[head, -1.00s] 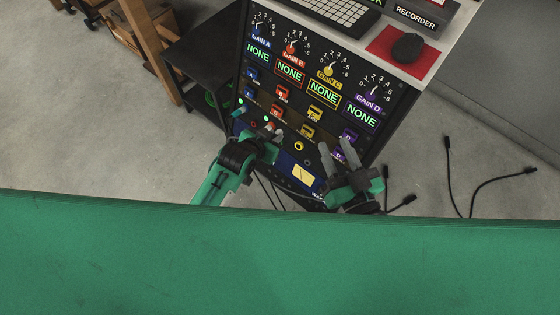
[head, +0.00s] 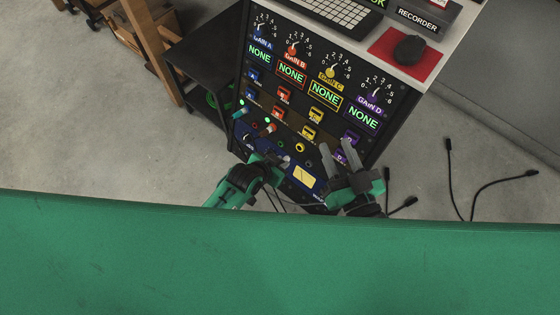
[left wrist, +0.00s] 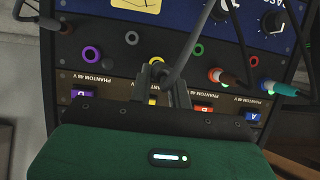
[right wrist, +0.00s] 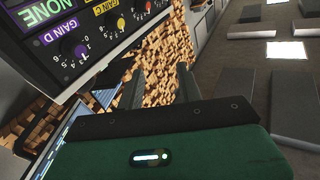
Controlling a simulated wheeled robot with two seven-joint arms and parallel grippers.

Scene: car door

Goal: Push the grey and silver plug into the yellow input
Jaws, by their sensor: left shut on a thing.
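My left gripper (head: 284,164) is shut on the grey and silver plug, low in front of the rack panel. In the left wrist view the fingers of my left gripper (left wrist: 164,84) hold the dark grey plug (left wrist: 170,76), whose cable runs up and right. The plug's tip is hidden by the fingers. The yellow input (head: 299,147) shows as a yellow ring in the head view, up and right of the left fingertips. My right gripper (head: 335,160) is open and empty.
A red plug (left wrist: 217,75) and a teal plug (left wrist: 268,87) sit in neighbouring inputs. A purple input (left wrist: 92,54) is empty. Black cables hang below the panel, and more cables (head: 449,178) stand at the right. A green surface (head: 280,260) fills the front.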

